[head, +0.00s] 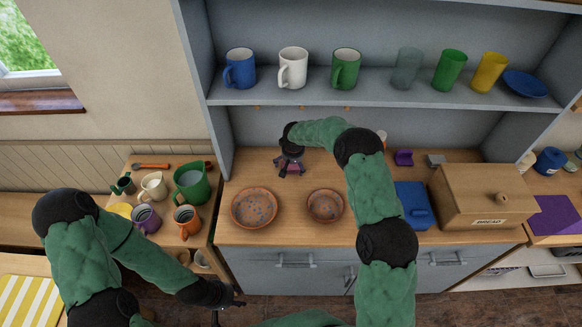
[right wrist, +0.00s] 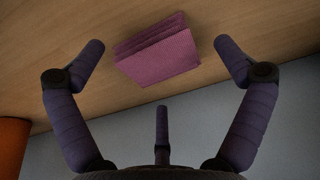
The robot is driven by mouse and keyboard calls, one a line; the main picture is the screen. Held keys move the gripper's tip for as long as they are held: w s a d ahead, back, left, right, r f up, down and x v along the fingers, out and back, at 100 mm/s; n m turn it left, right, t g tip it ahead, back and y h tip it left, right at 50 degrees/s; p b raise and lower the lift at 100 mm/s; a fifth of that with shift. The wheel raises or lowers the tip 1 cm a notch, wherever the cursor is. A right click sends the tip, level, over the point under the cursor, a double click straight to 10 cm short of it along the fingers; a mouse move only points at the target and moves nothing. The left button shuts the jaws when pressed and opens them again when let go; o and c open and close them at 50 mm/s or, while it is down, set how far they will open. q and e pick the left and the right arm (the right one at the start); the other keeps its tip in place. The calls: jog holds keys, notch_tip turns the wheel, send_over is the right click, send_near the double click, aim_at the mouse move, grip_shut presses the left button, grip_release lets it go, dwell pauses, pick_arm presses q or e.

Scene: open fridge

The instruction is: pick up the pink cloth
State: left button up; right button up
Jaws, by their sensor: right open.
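The pink cloth (right wrist: 158,52) lies folded on the wooden counter. In the right wrist view it sits between the spread fingertips of my right gripper (right wrist: 158,45), with wood showing on both sides of it. In the head view, my right gripper (head: 290,165) points down over the cloth near the back of the counter, and only a small pink part of the cloth (head: 294,171) shows beneath it. My right gripper is open and empty. My left gripper (head: 229,305) is low at the bottom of the head view, away from the cloth. Its finger opening is unclear.
Two terracotta bowls (head: 254,208) (head: 325,206) stand in front of the cloth. A blue box (head: 413,205) and a bread box (head: 484,197) stand to the right. Jugs and mugs crowd the left side table, including a green jug (head: 192,185). A shelf (head: 380,86) with cups hangs above.

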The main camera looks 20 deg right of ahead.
jog(key=shift+w+f, duration=0.1)
jog(key=shift+f, duration=0.4)
jog(key=c, duration=1.2)
jog(key=shift+c, duration=0.2)
jog(key=shift+r, duration=0.15)
jog(key=shift+r, duration=0.6)
jog(key=s+a+r, duration=0.6)
jog(key=s+r, duration=0.5)
jog(key=s, duration=0.1)
jog(key=shift+s+a+r, duration=0.15)
jog(key=shift+s+r, duration=0.1)
jog(key=shift+r, duration=0.05)
